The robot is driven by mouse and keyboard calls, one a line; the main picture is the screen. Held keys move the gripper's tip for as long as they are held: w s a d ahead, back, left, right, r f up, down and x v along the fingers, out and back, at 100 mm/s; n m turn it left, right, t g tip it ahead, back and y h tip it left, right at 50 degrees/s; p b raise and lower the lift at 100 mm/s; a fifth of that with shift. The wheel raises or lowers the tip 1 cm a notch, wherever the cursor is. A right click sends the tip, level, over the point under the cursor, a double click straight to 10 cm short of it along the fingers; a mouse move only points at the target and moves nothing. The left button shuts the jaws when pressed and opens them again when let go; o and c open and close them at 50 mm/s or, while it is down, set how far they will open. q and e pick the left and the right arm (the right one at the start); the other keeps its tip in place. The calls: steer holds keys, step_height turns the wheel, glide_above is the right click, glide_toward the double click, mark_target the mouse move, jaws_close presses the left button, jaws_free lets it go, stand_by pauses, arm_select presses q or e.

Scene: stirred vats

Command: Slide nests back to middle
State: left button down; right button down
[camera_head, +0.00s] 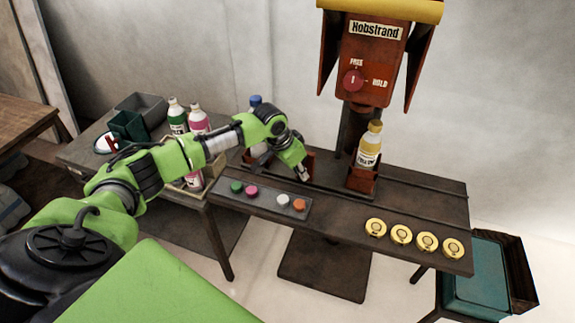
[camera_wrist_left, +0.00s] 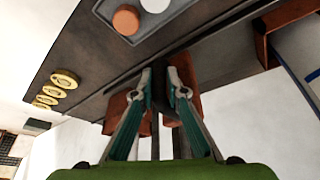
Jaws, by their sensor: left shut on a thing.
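My left gripper (camera_head: 303,174) reaches down to the bench and is shut on a red-brown nest (camera_head: 310,158), which my gripper partly hides. In the left wrist view the teal-lined fingers (camera_wrist_left: 165,82) come together at this nest (camera_wrist_left: 190,106). I see no bottle in it. Another nest (camera_head: 361,182), to the right, holds an upright bottle of yellow liquid (camera_head: 369,148). At the left, a white bottle with a blue cap (camera_head: 256,101) stands mostly behind my arm; in the left wrist view a nest (camera_wrist_left: 284,14) shows beside it. My right gripper is out of view.
The bench (camera_head: 430,195) carries a grey strip with coloured buttons (camera_head: 225,188) and several yellow discs (camera_head: 401,234) along its front. A side table with bottles (camera_head: 178,117) stands left. A teal bin (camera_head: 478,275) stands right.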

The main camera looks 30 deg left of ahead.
arm_select(q)
steer(key=w+d+p, duration=0.2)
steer(key=w+d, duration=0.1)
steer(key=d, duration=0.9)
steer(key=shift+d+p, duration=0.35)
steer(key=shift+w, duration=0.1)
steer(key=c, duration=2)
jaws_free()
steer(key=shift+c, duration=0.2)
steer(key=shift+r, duration=0.1)
steer(key=v, duration=1.2)
steer(key=shift+d, duration=0.15)
